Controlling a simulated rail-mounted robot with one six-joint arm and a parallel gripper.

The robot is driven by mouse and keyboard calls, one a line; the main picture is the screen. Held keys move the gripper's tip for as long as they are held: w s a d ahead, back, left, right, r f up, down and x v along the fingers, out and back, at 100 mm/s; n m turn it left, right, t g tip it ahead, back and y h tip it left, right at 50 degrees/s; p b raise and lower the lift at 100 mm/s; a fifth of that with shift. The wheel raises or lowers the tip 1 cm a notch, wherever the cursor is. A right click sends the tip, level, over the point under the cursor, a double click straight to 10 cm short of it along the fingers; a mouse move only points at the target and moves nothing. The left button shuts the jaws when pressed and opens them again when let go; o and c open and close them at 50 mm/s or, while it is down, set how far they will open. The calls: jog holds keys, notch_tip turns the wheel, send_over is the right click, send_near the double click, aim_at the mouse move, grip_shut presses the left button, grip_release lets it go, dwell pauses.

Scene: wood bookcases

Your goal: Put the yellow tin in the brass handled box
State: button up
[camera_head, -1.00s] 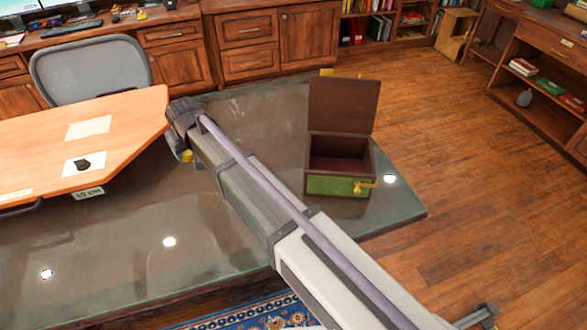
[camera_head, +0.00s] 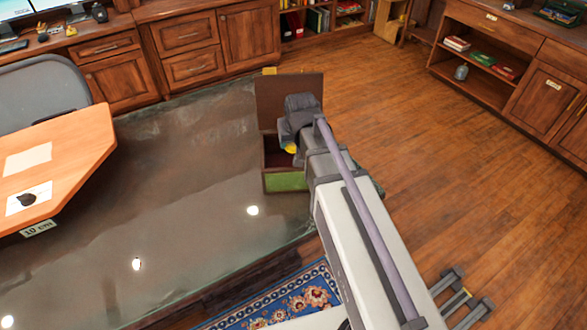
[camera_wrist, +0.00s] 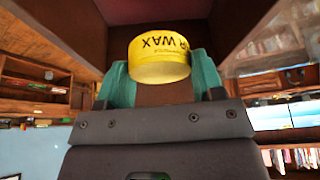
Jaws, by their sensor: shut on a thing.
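The yellow tin (camera_wrist: 160,58), with dark lettering ending in WAX, is held between the teal fingers of my gripper (camera_wrist: 160,78) in the wrist view. A bit of the tin (camera_head: 291,149) shows below my gripper (camera_head: 290,143) in the head view. The box (camera_head: 286,182) has a green front and dark reddish inside, with its brown lid (camera_head: 272,90) raised. My gripper holds the tin over the box opening. Brown box walls and a reddish inner surface fill the top of the wrist view.
The box stands on a dark glossy table (camera_head: 150,190). An orange wooden desk top (camera_head: 70,160) with papers is at left, beside a grey chair (camera_head: 40,95). Wooden cabinets (camera_head: 220,45) line the back. The table between desk and box is clear.

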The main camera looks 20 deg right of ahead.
notch_tip(320, 180, down, 10)
jog(key=b, duration=1)
jog(key=shift+a+f, duration=0.1)
jog(key=shift+f, duration=0.15)
jog(key=shift+r+p, duration=0.3)
jog(key=shift+p, duration=0.05)
jog(key=shift+f, duration=0.25)
jog(key=o, duration=0.9)
jog(key=shift+r, duration=0.1)
jog(key=shift+o, duration=0.2)
jog(key=p+v, duration=1.1)
jog(key=v, duration=0.1)
jog(key=s+a+f+g, duration=0.1)
jog(key=s+g, duration=0.3)
jog(key=s, duration=0.7)
jog(key=shift+s+g, duration=0.3)
